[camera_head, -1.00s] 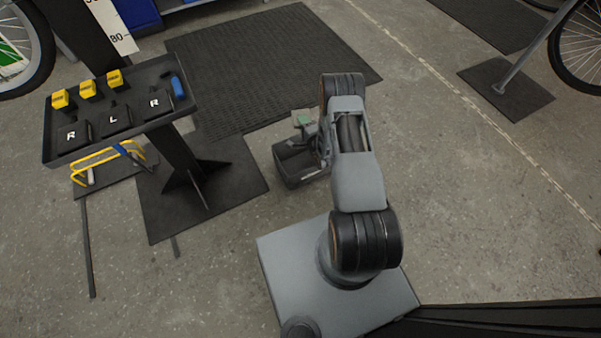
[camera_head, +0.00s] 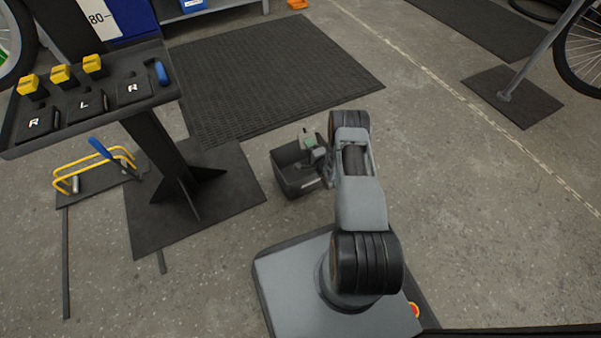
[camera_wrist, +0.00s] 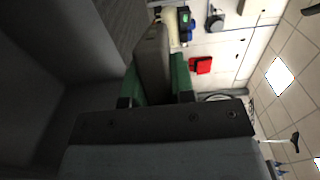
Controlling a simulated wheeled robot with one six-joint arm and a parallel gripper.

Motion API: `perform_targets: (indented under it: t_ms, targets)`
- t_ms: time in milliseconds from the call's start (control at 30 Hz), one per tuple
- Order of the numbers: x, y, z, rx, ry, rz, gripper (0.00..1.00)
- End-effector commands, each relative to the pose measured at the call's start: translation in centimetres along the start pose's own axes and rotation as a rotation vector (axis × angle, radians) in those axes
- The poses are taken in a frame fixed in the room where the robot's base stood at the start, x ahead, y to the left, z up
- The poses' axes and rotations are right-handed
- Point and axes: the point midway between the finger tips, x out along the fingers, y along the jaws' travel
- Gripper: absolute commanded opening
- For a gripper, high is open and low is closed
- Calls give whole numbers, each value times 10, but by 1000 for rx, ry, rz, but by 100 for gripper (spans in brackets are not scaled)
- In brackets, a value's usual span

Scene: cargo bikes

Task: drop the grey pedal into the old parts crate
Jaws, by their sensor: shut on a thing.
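My gripper (camera_head: 308,145) is low over the back right part of an open dark grey crate (camera_head: 284,188) on the floor. The crate has a small pale label on its front. In the wrist view my gripper's green fingers (camera_wrist: 155,82) are shut on the grey pedal (camera_wrist: 152,60), which shows as a grey block between them. The dark crate wall (camera_wrist: 35,100) fills the left of that view. In the head view the pedal is too small and too covered to make out clearly. The crate's inside is partly hidden by my gripper.
A yellow wire rack (camera_head: 95,170) is on the floor. A black mat (camera_head: 270,75) lies behind the crate.

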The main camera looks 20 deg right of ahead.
Motion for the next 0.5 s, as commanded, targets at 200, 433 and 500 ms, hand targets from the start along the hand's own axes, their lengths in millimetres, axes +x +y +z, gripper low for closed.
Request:
perform_targets:
  t_ms: [200, 433, 500]
  targets:
    - [0, 24, 0, 0, 0, -1, 0]
    - [0, 25, 0, 0, 0, -1, 0]
    - [0, 25, 0, 0, 0, -1, 0]
